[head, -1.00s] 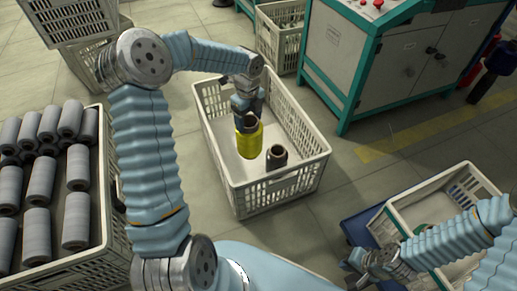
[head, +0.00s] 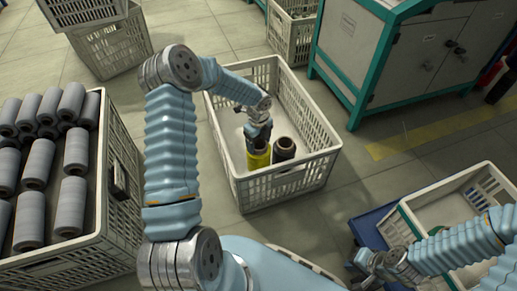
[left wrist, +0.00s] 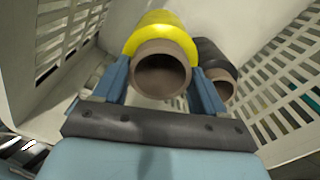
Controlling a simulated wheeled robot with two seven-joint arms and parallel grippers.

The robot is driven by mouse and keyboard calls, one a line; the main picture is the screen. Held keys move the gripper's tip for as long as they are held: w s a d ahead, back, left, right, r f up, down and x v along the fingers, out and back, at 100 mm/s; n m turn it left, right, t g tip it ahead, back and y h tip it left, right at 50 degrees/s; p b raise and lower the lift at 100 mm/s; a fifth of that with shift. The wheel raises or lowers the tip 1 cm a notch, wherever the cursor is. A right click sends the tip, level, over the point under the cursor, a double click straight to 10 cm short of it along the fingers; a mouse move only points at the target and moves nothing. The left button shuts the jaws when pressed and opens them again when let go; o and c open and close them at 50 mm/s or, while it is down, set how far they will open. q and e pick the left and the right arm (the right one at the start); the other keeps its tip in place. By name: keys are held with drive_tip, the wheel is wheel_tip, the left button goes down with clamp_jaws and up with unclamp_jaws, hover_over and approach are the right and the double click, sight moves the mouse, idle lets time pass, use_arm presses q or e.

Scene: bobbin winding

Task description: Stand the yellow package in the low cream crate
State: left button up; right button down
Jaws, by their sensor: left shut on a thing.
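The yellow package (head: 258,158) is a yellow-wound bobbin with a brown tube core. It is inside the low cream crate (head: 305,178), near the front wall, and looks upright; I cannot tell whether its base touches the floor. My left gripper (head: 258,143) is shut on it from above. In the left wrist view the yellow package (left wrist: 160,38) sits between the two blue fingers (left wrist: 160,85), its open tube end facing the camera. A dark bobbin (head: 284,148) stands close beside it on the right, also in the left wrist view (left wrist: 215,65). My right gripper (head: 375,262) is at the lower right, jaws unclear.
A crate of grey bobbins (head: 115,215) stands at the left. A cream crate on a blue base (head: 405,228) is at the right. A grey and teal cabinet (head: 400,60) stands behind. The crate's back half is empty.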

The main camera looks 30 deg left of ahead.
sight(258, 147)
use_arm(q)
wheel_tip(258, 147, down, 4)
drive_tip(key=shift+r, duration=0.15)
drive_tip(key=shift+b, duration=0.3)
drive_tip(key=shift+f, duration=0.25)
drive_tip(key=o, duration=1.7)
drive_tip(key=shift+r, duration=0.1)
drive_tip(key=shift+c, duration=0.2)
drive_tip(key=shift+r, duration=0.25)
wheel_tip(258, 147, up, 12)
drive_tip(key=p, duration=0.2)
